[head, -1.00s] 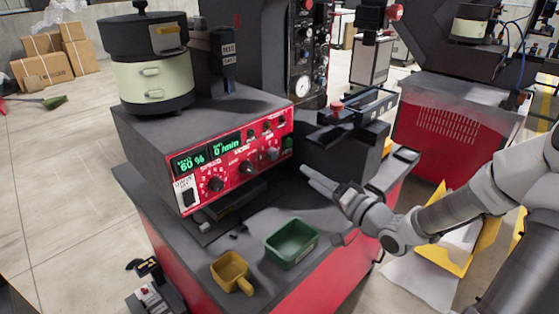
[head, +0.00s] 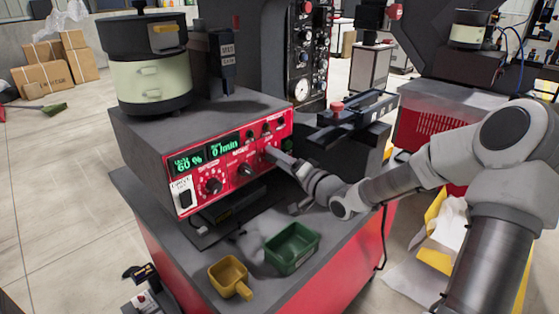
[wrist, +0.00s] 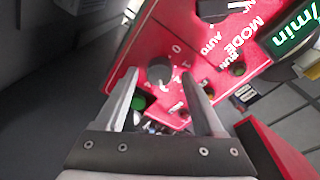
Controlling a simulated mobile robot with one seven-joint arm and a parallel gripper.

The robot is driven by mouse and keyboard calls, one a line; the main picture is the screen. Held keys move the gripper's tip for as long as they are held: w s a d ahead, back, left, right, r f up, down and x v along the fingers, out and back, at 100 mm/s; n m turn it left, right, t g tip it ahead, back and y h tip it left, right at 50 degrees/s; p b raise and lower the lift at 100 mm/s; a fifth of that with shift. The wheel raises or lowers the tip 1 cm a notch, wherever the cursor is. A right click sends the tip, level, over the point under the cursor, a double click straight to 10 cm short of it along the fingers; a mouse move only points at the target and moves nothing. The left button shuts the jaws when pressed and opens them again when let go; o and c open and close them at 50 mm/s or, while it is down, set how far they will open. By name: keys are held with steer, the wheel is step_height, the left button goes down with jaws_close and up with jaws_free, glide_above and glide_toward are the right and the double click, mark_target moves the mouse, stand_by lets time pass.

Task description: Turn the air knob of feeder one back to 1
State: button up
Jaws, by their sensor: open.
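The feeder's red control panel (head: 228,165) faces the table's front, with lit displays reading 60 % and 0 /min. My gripper (head: 270,152) is at the panel's right end in the head view. In the wrist view my gripper (wrist: 160,75) is open, its fingers on either side of a grey round knob (wrist: 158,71), seemingly the air knob. I cannot tell whether they touch it. A "0" shows by the knob; its other marks and pointer are unclear. The mode knob (wrist: 214,10) lies just above. In the head view my fingers largely hide the gripped-at knob.
The speed knob (head: 213,186) is further left on the panel. A green bin (head: 292,247) and a yellow scoop (head: 229,275) stand on the table below. A black device with a red button (head: 337,107) stands at right.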

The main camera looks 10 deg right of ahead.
jaws_close()
steer(key=shift+n, duration=0.3)
steer(key=n+b, duration=0.3)
steer(key=n, duration=0.1)
steer(key=n+y+b, duration=0.1)
steer(key=n+b, duration=0.2)
steer(key=n, duration=0.2)
steer(key=n+b, duration=0.3)
steer(key=n, duration=0.2)
steer(key=shift+a+f+y, duration=0.1)
steer(key=shift+f+y, duration=0.15)
steer(key=shift+y, duration=0.05)
steer(key=shift+s+r+n+y+b, duration=0.15)
steer(key=shift+n+y+b, duration=0.15)
steer(key=shift+n+b, duration=1.55)
steer(key=shift+n, duration=0.45)
